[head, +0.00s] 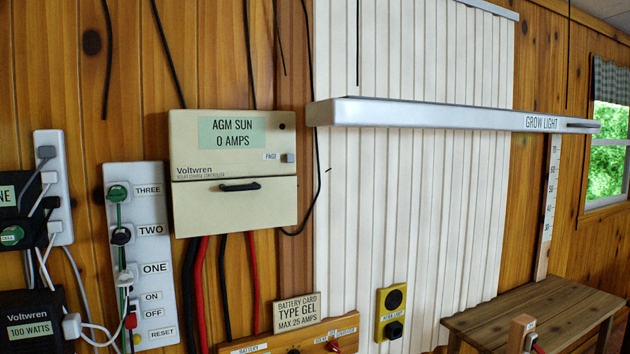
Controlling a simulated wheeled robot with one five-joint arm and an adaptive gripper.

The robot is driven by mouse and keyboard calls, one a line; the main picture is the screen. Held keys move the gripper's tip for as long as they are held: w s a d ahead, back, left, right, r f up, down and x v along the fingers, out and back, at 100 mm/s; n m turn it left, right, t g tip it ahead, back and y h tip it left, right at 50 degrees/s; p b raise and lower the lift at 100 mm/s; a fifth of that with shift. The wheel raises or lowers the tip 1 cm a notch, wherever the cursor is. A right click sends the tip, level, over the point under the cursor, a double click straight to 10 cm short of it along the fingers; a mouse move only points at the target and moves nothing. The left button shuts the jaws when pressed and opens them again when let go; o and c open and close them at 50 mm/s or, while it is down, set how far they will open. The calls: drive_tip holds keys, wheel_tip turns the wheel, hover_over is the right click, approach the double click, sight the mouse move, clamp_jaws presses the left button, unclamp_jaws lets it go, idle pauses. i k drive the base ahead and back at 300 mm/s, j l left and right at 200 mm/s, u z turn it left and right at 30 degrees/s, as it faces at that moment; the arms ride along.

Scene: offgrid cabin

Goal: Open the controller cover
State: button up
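The solar charge controller (230,135) is a cream box on the wood wall, left of centre in the head view. Its display reads "AGM SUN 0 AMPS", with a PAGE button (290,158) at the right. The controller cover (229,212) is the lower panel, with a black bar handle (240,187) near its top edge. The cover looks shut, flush with the upper part. Red and black cables run down from under the box. My gripper is not in view.
A long grow light (450,115) juts across to the right of the controller. A power strip (140,255) with plugs hangs to its left. A battery card (298,312) and switch panel (265,344) sit below. A wooden table (560,300) stands lower right.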

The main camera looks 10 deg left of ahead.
sight(206, 207)
drive_tip(key=i+l+z, duration=0.1)
drive_tip(key=i+z, duration=0.65)
drive_tip(key=i+l+u, duration=0.15)
drive_tip(key=i, duration=0.15)
drive_tip(key=i+l+u, duration=0.15)
drive_tip(key=i+u, duration=0.1)
drive_tip(key=u, duration=0.35)
drive_tip(key=i+l+u, duration=0.1)
drive_tip(key=u, duration=0.35)
drive_tip(key=l+u, duration=0.1)
drive_tip(key=u, duration=0.4)
drive_tip(key=i+l+u, duration=0.1)
drive_tip(key=u, duration=0.35)
drive_tip(key=l+u, duration=0.2)
drive_tip(key=u, duration=0.25)
drive_tip(key=l+u, duration=0.15)
drive_tip(key=u, duration=0.3)
drive_tip(key=l+u, duration=0.2)
drive_tip(key=u, duration=0.25)
